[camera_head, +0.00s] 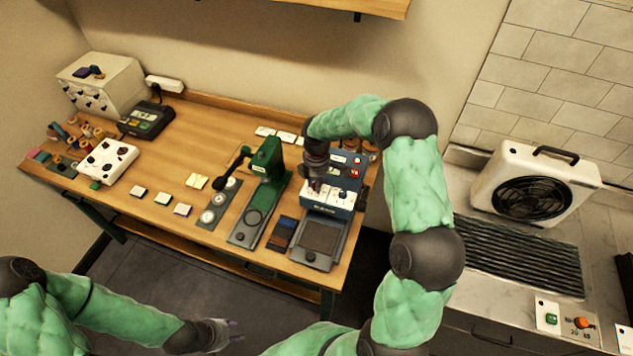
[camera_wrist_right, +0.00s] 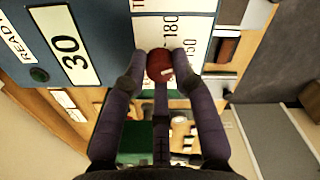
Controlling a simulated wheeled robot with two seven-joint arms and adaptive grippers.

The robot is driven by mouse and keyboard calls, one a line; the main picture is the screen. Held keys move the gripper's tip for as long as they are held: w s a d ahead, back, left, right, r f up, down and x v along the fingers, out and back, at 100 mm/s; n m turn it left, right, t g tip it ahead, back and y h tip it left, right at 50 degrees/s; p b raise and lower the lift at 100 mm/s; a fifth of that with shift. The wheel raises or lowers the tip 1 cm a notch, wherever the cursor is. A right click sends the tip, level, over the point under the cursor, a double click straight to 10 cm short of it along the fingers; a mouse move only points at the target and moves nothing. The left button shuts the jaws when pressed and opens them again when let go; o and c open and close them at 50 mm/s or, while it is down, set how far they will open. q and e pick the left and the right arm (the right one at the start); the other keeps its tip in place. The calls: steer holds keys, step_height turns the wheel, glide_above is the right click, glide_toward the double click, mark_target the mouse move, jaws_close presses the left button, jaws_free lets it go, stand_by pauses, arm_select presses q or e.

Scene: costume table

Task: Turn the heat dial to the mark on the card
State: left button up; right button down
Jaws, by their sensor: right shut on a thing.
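The heat press (camera_head: 345,172) is a blue box with a white front panel at the right end of the wooden table. In the right wrist view, its red dial (camera_wrist_right: 160,66) sits beside a white scale (camera_wrist_right: 185,25) marked 180 and 150. My right gripper (camera_head: 316,186) reaches down to the panel. In the wrist view its two dark fingers (camera_wrist_right: 167,72) are shut on the dial from both sides. The dial's exact setting cannot be read. White cards (camera_head: 276,134) lie at the table's back; their marks are too small to read. My left gripper (camera_head: 234,330) is open and empty, low in front of the table.
A green hand press (camera_head: 268,160) stands left of the heat press. A dark flat plate (camera_head: 320,236) lies before it. Small cards, spools and a white drawer box (camera_head: 105,82) are further left. A fan unit (camera_head: 535,185) stands on the right counter.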

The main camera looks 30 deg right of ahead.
stand_by(0.4)
steer(key=c, duration=1)
jaws_free()
step_height(320, 180, up, 12)
steer(key=shift+f, duration=0.1)
